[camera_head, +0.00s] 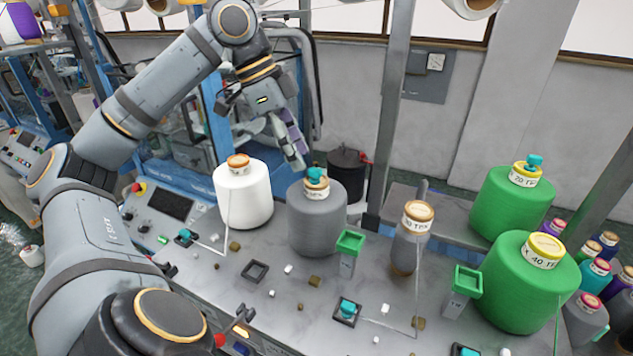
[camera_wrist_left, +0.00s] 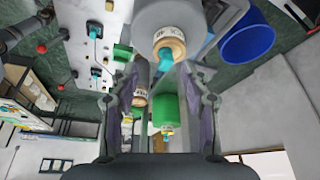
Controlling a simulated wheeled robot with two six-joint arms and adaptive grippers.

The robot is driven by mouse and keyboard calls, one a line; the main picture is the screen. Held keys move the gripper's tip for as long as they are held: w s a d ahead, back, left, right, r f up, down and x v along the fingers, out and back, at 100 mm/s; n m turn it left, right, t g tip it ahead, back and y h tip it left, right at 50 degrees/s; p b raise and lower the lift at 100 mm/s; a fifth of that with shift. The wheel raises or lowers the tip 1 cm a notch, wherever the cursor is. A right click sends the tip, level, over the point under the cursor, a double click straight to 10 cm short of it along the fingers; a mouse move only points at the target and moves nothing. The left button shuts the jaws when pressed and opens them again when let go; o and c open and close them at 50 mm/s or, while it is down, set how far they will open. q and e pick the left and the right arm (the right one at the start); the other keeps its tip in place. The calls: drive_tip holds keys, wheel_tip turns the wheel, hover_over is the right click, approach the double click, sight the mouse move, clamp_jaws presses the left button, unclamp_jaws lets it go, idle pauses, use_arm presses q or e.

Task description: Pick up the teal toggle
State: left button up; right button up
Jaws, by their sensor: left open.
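Several teal toggles are in view, and I cannot tell which one the task names. One teal toggle (camera_head: 315,174) sits on top of the grey yarn cone (camera_head: 317,222); in the left wrist view it (camera_wrist_left: 165,60) shows between the fingertips. Another teal toggle (camera_head: 533,161) is on the far green cone (camera_head: 500,205). Others sit in square frames on the machine top, at the left (camera_head: 184,235) and front (camera_head: 347,308). My left gripper (camera_head: 297,157) is open and empty, just above and left of the grey cone's toggle. My right gripper is out of view.
A white cone (camera_head: 243,196) stands left of the grey one. A small grey cone (camera_head: 409,240), green-topped posts (camera_head: 350,242) and a near green cone (camera_head: 525,290) stand to the right. Small loose bits lie on the grey machine top (camera_head: 270,320). A metal post (camera_head: 390,120) rises behind.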

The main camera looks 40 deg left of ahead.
sight(311, 169)
use_arm(q)
drive_tip(key=shift+w+d+f, duration=0.3)
drive_tip(key=shift+w+f, duration=0.2)
drive_tip(key=shift+f, duration=0.15)
drive_tip(key=shift+w+d+f, duration=0.25)
drive_tip(key=shift+w+f, duration=0.25)
drive_tip(key=shift+f, duration=0.8)
drive_tip(key=shift+w+d+f, duration=0.15)
drive_tip(key=shift+f, duration=0.15)
drive_tip(key=shift+d, duration=0.1)
drive_tip(key=shift+c, duration=1.4)
drive_tip(key=c, duration=0.5)
drive_tip(key=shift+c, duration=0.3)
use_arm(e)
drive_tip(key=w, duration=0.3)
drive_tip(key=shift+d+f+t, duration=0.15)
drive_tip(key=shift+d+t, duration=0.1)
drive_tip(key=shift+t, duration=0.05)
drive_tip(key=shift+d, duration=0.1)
